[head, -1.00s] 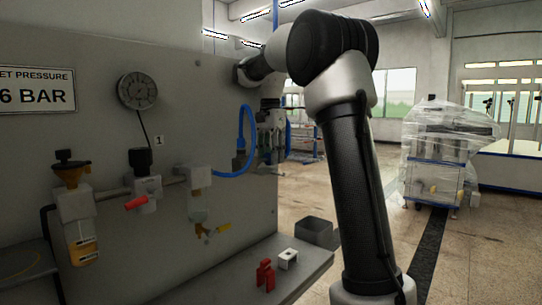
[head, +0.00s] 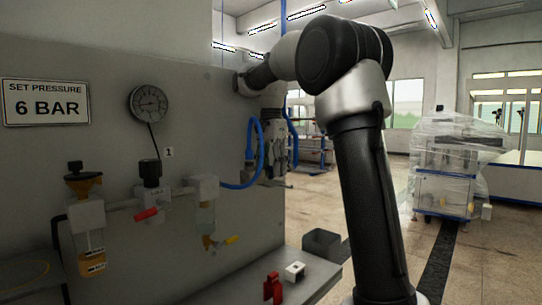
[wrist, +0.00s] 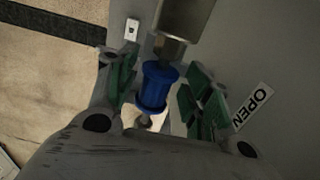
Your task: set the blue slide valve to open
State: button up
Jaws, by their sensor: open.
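The blue slide valve sleeve (wrist: 155,86) shows in the middle of the wrist view, a ribbed blue collar on a silver stem below a metal body (wrist: 184,20). My gripper (wrist: 160,88) is open, with one green-padded finger on each side of the sleeve. Gaps seem to show between the pads and the sleeve; I cannot tell whether either touches. An OPEN label (wrist: 253,106) is on the grey panel to the right of the right finger. In the head view my gripper (head: 277,150) is at the panel's right end, and the blue sleeve cannot be made out there.
A blue hose (head: 259,150) loops just left of my gripper. The grey panel (head: 110,145) carries a gauge (head: 150,102), a red-handled valve (head: 148,213) and a yellow-handled drain (head: 231,240). A red part (head: 272,287) and a white block (head: 294,271) sit on the ledge, near a grey bin (head: 321,242).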

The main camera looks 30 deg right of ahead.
aim_at(271, 167)
notch_tip(271, 167, up, 11)
jog(key=shift+r, duration=0.2)
dwell(0.5)
jog(key=s+a+f+n+t, duration=0.1)
jog(key=s+f+n, duration=0.2)
jog(key=s, duration=0.4)
jog(key=s+f+n+t, duration=0.1)
jog(key=s+f+n, duration=0.15)
jog(key=s, duration=0.35)
jog(key=s+f+n+t, duration=0.2)
jog(key=s+f+n, duration=0.6)
jog(key=s+f, duration=0.8)
jog(key=shift+a+f, duration=0.4)
jog(key=shift+f, duration=0.55)
